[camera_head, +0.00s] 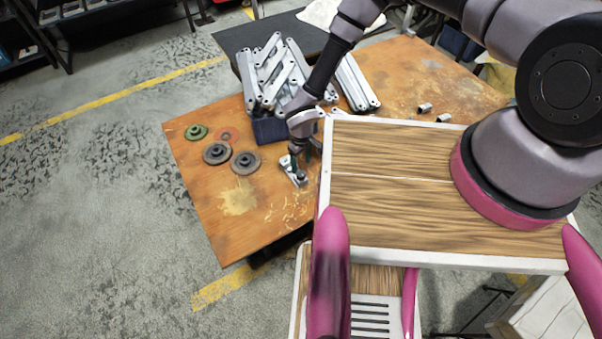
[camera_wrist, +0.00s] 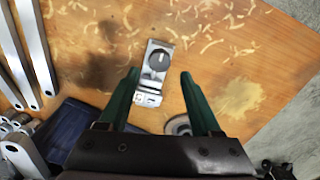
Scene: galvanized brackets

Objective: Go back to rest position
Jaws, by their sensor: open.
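My gripper (camera_head: 300,160) is low over the orange worktable (camera_head: 240,200), in front of the stacked brackets. In the wrist view its two green fingers (camera_wrist: 160,74) are apart. A small metal bracket piece with a dark round knob (camera_wrist: 157,62) lies on the table and appears between and beyond the fingertips. The same piece (camera_head: 293,174) shows just below my gripper in the head view. No held object is visible. Whether the fingers touch the piece cannot be told.
Galvanized brackets (camera_head: 272,70) are piled behind my gripper, near a dark blue bin (camera_head: 270,131). More bars (camera_head: 357,82) lie to the right. Grinding discs (camera_head: 217,153) lie on the left, small cylinders (camera_head: 424,108) on the right. Floor on the left is clear.

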